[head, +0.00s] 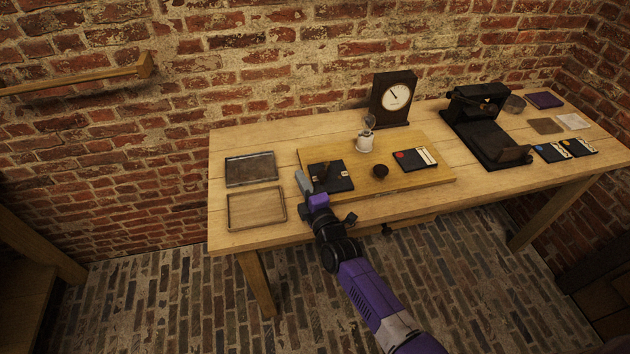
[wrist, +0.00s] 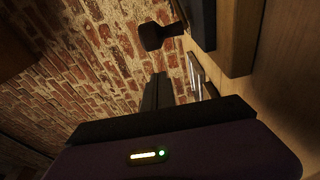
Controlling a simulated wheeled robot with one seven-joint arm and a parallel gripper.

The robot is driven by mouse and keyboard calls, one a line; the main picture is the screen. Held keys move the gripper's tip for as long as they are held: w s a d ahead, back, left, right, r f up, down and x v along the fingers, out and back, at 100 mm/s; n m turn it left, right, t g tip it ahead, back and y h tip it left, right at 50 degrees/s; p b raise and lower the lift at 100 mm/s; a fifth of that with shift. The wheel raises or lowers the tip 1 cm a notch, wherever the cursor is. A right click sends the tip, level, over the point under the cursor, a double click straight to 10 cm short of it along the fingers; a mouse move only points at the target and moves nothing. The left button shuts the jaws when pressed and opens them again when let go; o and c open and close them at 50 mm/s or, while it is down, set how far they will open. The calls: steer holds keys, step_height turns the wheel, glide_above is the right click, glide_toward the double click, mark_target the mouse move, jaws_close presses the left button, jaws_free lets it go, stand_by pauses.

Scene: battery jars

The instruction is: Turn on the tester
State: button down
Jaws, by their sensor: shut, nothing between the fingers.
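A wooden board (head: 432,179) on the table carries a black box with a lever (head: 338,184), a dark round knob (head: 380,171), a black panel with a red dot (head: 414,160) and a small white holder with a clear top (head: 365,143). A dial gauge (head: 394,97) stands upright behind it. None is visibly labelled as the tester. My gripper (head: 303,182) is shut and empty at the left of the lever box. In the wrist view, the shut fingers (wrist: 157,92) point toward a dark paddle-like lever end (wrist: 160,36), with a gap between. The box's far side is hidden.
Two shallow trays, a dark one (head: 251,169) and a wooden one (head: 256,209), lie left of the board. A black apparatus (head: 484,122) stands to the right, with several flat cards beyond it. The brick wall (head: 300,60) is close behind the table.

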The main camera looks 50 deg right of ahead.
steer(key=shift+s+d+f, duration=0.25)
steer(key=shift+s+d, duration=0.2)
steer(key=shift+s, duration=0.3)
steer(key=shift+s+d+r, duration=0.15)
steer(key=shift+s+d, duration=0.05)
steer(key=shift+d, duration=0.1)
steer(key=shift+s+d+p, duration=0.3)
steer(key=shift+s+d, duration=0.15)
steer(key=shift+s+d, duration=0.1)
steer(key=shift+s, duration=0.05)
